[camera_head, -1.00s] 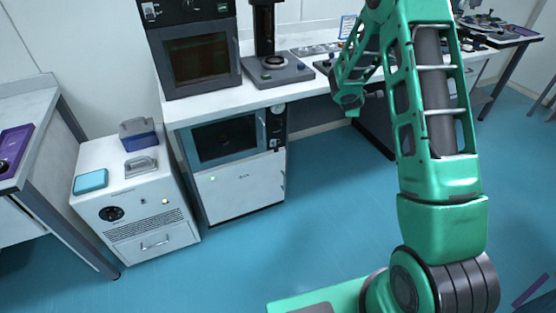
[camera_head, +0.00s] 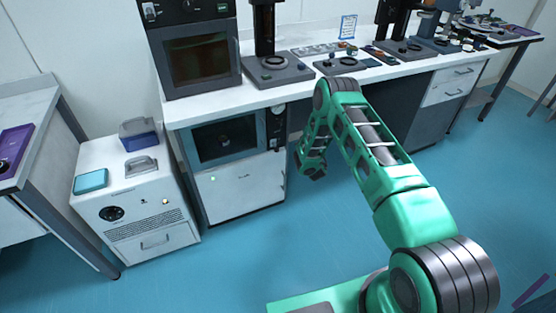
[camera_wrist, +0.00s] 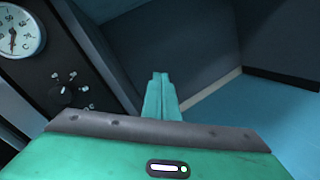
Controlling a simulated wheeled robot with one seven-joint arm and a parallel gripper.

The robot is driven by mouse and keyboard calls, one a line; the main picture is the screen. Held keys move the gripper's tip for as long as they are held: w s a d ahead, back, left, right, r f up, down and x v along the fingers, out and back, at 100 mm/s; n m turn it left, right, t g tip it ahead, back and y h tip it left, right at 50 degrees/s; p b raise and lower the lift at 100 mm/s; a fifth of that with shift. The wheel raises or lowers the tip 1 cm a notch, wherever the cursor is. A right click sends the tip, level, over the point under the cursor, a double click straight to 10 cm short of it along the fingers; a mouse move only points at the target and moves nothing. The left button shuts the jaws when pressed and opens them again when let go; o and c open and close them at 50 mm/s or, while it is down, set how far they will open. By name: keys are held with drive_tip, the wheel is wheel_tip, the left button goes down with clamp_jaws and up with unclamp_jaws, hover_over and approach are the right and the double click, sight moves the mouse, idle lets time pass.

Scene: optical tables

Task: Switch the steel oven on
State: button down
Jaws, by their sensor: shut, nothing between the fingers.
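The steel oven (camera_head: 224,139) stands under the bench, with a dark window in its door and a narrow dark control panel (camera_head: 276,127) at its right side. In the wrist view the panel shows a round temperature dial (camera_wrist: 20,30), a black knob (camera_wrist: 67,90) below it, and small switch-like parts (camera_wrist: 86,103) near the knob. Their settings are too small to read. My gripper (camera_wrist: 161,80) is shut and empty, right of the panel and apart from the knob in the picture. In the head view my arm's end (camera_head: 314,172) hangs right of the oven.
A dark oven (camera_head: 198,58) stands on the white bench (camera_head: 235,95) above. Several instruments stand along the bench. The blue floor (camera_head: 270,240) in front is clear.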

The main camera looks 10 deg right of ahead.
drive_tip(key=s+a+f+n+t+y, duration=0.25)
drive_tip(key=s+a+f+n, duration=0.2)
drive_tip(key=a+f, duration=0.35)
drive_tip(key=n+y, duration=0.4)
drive_tip(key=n, duration=0.2)
approach(273, 154)
drive_tip(key=s+d, duration=0.1)
drive_tip(key=s, duration=0.2)
drive_tip(key=shift+s+a+f, duration=0.1)
drive_tip(key=shift+s+f, duration=0.2)
drive_tip(key=shift+f, duration=0.2)
drive_tip(key=x, duration=0.9)
drive_tip(key=shift+w+r, duration=0.1)
drive_tip(key=shift+w, duration=0.25)
drive_tip(key=shift+w+r, duration=0.15)
drive_tip(key=shift+w, duration=0.05)
drive_tip(key=shift+s+r, duration=0.55)
drive_tip(key=shift+r, duration=0.25)
drive_tip(key=shift+s+r, duration=0.5)
drive_tip(key=shift+r, duration=0.35)
